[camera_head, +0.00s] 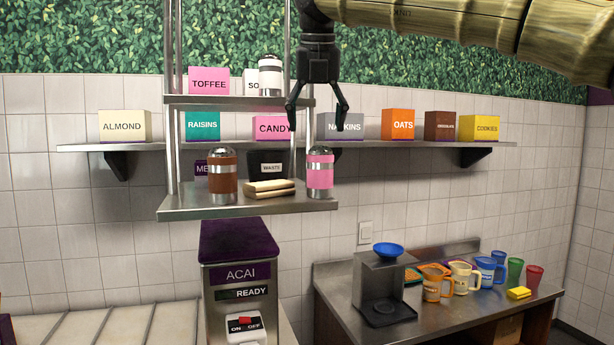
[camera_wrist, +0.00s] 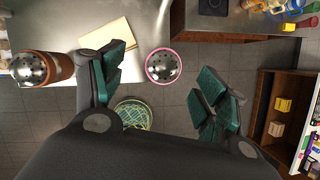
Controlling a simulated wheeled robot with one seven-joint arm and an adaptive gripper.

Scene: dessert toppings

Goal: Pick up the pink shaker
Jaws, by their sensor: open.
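The pink shaker (camera_head: 320,173) stands upright at the right end of the lower metal shelf (camera_head: 190,212). It has a pink band and a domed silver top. My gripper (camera_head: 318,118) is open and points down above the shaker, apart from it. In the wrist view the shaker's perforated silver top with a pink rim (camera_wrist: 163,66) shows between and a little beyond my open fingers (camera_wrist: 165,95), nearer the left finger. Nothing is between the fingers' pads.
A white shaker (camera_head: 270,78) is on the upper shelf. Labelled boxes, including a napkins box (camera_head: 345,127), line the wall shelf behind.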

